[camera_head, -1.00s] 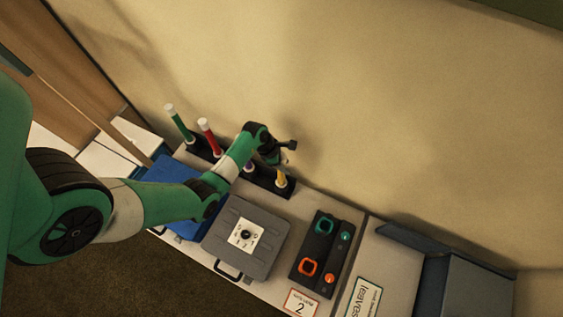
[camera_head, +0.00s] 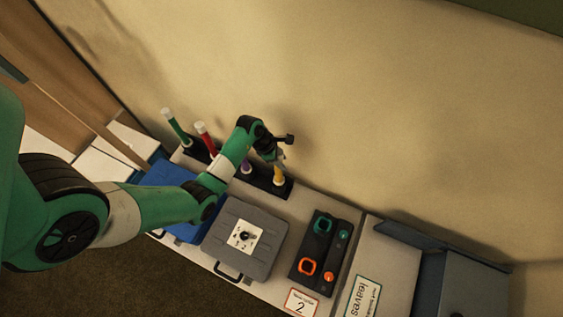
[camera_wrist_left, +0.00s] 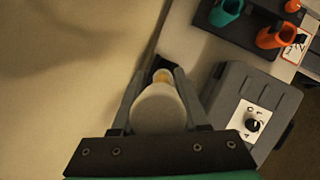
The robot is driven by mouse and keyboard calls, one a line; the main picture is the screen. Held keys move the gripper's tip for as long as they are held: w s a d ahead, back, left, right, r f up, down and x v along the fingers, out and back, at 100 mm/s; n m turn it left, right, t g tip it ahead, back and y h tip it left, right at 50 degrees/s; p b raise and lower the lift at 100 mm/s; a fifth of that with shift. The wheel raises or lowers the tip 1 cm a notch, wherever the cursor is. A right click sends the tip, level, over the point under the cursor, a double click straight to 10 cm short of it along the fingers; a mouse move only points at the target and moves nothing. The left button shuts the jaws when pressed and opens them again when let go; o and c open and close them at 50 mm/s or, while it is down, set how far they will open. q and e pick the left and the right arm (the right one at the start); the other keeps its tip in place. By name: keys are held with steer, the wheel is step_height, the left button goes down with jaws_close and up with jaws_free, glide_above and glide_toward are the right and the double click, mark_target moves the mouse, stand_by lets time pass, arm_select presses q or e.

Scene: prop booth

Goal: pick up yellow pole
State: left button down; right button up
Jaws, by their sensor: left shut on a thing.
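The yellow pole (camera_head: 278,176) with a white top stands upright at the right end of the black rack (camera_head: 262,184). My left gripper (camera_head: 278,157) is at its top, shut on it. In the left wrist view, the white top (camera_wrist_left: 159,106) sits between the two fingers, with a little yellow (camera_wrist_left: 162,76) showing beyond it. The foot of the pole is at the rack; I cannot tell whether it is fully seated. My right gripper is not in view.
A green pole (camera_head: 174,124), a red pole (camera_head: 206,139) and a purple pole (camera_head: 246,167) stand in the same rack. A blue case (camera_head: 168,176), a grey case (camera_head: 258,222) and a black holder (camera_head: 320,247) lie in front. The wall is close behind.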

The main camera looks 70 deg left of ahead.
arm_select(q)
step_height(320, 180, up, 14)
steer(key=shift+r+p, duration=0.1)
steer(key=shift+p, duration=0.45)
steer(key=shift+r+p, duration=0.1)
steer(key=shift+p, duration=0.4)
